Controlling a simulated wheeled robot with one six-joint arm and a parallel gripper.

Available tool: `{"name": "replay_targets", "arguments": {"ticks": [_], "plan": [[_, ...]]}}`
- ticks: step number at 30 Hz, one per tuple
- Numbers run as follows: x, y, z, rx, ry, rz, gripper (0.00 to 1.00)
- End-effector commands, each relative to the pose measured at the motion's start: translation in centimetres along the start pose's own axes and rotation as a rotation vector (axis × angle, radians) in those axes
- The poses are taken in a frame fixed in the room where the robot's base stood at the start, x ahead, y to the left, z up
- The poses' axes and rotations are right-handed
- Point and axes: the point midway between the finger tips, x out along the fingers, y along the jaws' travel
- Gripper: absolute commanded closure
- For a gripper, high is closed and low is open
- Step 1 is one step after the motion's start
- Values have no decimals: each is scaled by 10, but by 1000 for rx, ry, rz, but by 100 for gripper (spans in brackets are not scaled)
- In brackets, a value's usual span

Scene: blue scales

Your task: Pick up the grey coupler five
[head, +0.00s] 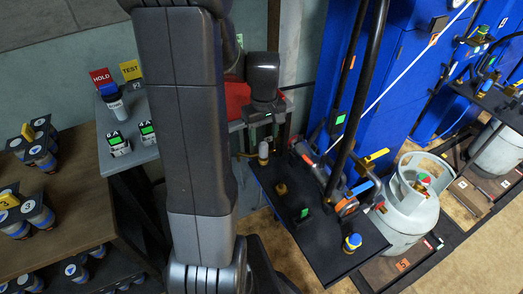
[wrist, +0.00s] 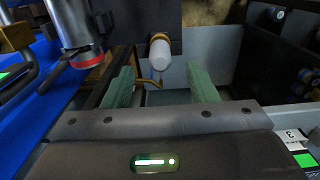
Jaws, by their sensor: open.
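A pale grey coupler (wrist: 160,55) with a brass-coloured collar shows in the wrist view, ahead of my gripper (wrist: 162,84) and roughly centred between its two green fingers. The fingers are apart and nothing is held between them. In the head view the pale coupler (head: 263,151) is at the left back edge of a black shelf (head: 326,243), just below my gripper (head: 263,118). I cannot read a number on it.
A yellow-brown fitting (head: 281,188), a green-marked piece (head: 303,213) and a blue-and-yellow fitting (head: 352,242) stand on the shelf. Pipes and valves (head: 340,180) crowd its right side. A white gas cylinder (head: 408,205) stands beyond. HOLD (head: 100,77) and TEST (head: 130,69) signs stand at left.

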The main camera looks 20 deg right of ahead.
Motion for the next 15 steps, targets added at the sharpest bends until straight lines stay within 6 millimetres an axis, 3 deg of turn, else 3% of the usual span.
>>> {"name": "replay_targets", "arguments": {"ticks": [3,11,15], "plan": [[20,-1,1,0,-4,-2,47],[38,-1,0,0,-2,-1,47],[58,-1,-1,0,-4,-2,47]]}}
